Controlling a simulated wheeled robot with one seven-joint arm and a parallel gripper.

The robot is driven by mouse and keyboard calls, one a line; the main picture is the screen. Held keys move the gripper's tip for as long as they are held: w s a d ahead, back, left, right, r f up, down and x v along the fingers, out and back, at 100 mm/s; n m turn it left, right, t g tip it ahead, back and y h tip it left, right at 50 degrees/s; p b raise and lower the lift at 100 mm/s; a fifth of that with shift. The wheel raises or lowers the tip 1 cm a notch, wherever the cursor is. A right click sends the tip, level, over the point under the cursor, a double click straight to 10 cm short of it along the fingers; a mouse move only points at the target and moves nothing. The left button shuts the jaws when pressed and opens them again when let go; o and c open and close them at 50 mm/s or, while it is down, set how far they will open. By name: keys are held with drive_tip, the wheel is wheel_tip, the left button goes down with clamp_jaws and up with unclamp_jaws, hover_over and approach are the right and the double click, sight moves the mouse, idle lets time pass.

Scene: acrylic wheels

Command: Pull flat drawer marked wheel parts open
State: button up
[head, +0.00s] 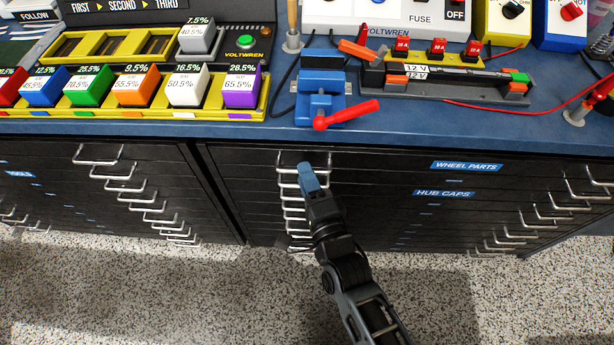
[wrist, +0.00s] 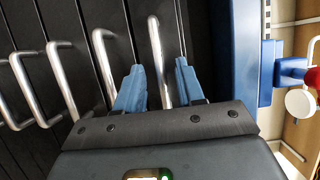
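The flat drawer marked "WHEEL PARTS" (head: 400,168) is the top drawer front of the right-hand black cabinet. Its blue label (head: 466,166) is right of my gripper, and it looks closed, flush with the fronts below. Its left metal handle (head: 279,160) is partly hidden by my gripper (head: 308,170). In the wrist view the handle bar (wrist: 155,45) runs between the two blue fingertips of my gripper (wrist: 160,75). The fingers are open, one on each side of the bar, with visible gaps. Whether the bar touches either finger is unclear.
A blue vise (head: 322,95) with a red lever (head: 346,115) stands above at the blue bench edge (head: 420,135). The speckled floor (head: 200,290) in front is clear.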

drive_tip(key=shift+c, duration=0.2)
clamp_jaws()
idle(0.5)
